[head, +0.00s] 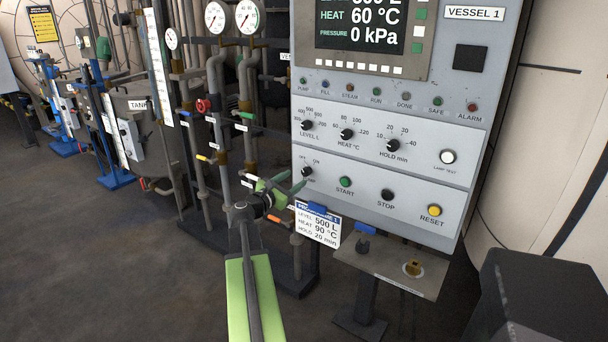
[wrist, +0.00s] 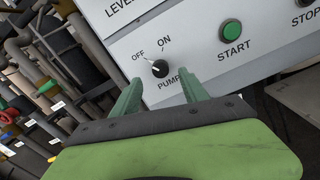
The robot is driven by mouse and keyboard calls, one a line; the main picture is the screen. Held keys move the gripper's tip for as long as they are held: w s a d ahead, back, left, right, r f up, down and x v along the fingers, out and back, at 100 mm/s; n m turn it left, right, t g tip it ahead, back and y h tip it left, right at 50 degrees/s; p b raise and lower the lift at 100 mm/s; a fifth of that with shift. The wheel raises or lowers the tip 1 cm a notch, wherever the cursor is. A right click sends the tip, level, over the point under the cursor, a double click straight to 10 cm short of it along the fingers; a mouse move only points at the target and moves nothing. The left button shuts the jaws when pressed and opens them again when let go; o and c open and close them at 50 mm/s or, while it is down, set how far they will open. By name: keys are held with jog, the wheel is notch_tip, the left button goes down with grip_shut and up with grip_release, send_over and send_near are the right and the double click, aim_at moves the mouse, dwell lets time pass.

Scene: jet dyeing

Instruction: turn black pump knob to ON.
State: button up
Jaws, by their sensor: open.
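The black pump knob (head: 306,172) is at the lower left of the grey control panel (head: 385,182). In the wrist view the knob (wrist: 160,69) sits below the OFF and ON labels, and its white mark points up-left toward OFF. My gripper (head: 296,188) reaches the panel's lower left corner in the head view. In the wrist view my gripper (wrist: 162,88) is open, with its two green fingers below and to either side of the knob. The knob shows beyond the fingertips, with nothing held between them. Contact with the panel cannot be told.
The green START button (wrist: 232,30) is right of the knob. A setpoint card (head: 318,224) hangs below the panel, with a small shelf (head: 392,266) to its right. Pipes and a red valve (head: 204,105) stand left of the panel. The floor (head: 90,250) at left is clear.

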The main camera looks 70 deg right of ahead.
aim_at(305, 172)
jog(key=x, duration=0.7)
jog(key=shift+a, duration=0.1)
grip_shut()
